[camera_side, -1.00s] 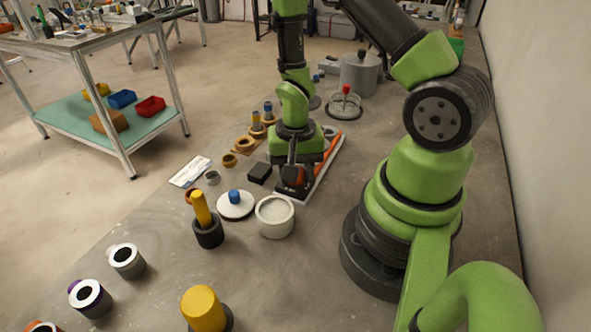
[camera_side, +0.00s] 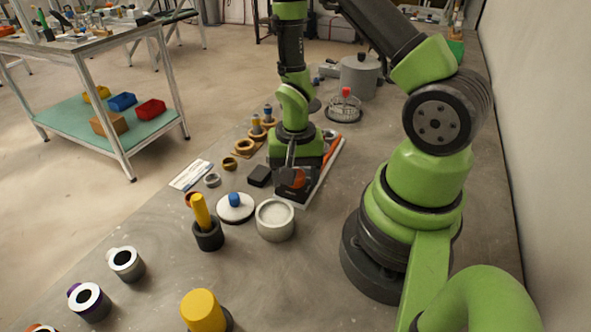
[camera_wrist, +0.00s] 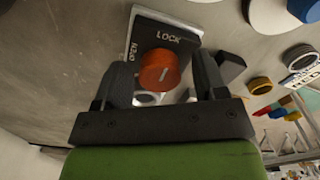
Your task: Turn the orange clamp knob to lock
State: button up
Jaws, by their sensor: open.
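The orange clamp knob (camera_wrist: 159,70) sits on a dark plate marked "LOCK" and "OPEN" in the wrist view, with a pale line across its face. In the side view the knob (camera_side: 298,178) is partly hidden by my gripper. The jig's pale base (camera_side: 325,172) runs back from it, with a long orange piece (camera_side: 332,148) along it. My gripper (camera_wrist: 164,78) is open, with one finger on each side of the knob. A gap shows between the knob and each finger. In the side view my gripper (camera_side: 293,185) points down over the jig's near end.
A black block (camera_side: 259,176) lies just left of the jig. A white round pot (camera_side: 275,219) and a white disc with a blue knob (camera_side: 235,207) stand in front. A grey pot (camera_side: 359,76) and a glass dish (camera_side: 344,106) stand behind.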

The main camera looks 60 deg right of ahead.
notch_tip(320, 180, up, 10)
dwell(0.6)
jog(key=s+a+r+n+t+y, duration=0.1)
jog(key=s+a+r+n+t, duration=0.2)
jog(key=r, duration=0.6)
jog(key=s+a+r+n+t+y, duration=0.1)
jog(key=s+a+r+n+t, duration=0.2)
jog(key=r, duration=0.6)
jog(key=a+n+t, duration=0.1)
jog(key=a+n, duration=0.1)
jog(key=a, duration=0.1)
jog(key=shift+s+a+r, duration=0.15)
jog(key=shift+s+a, duration=0.05)
jog(key=shift+s, duration=0.2)
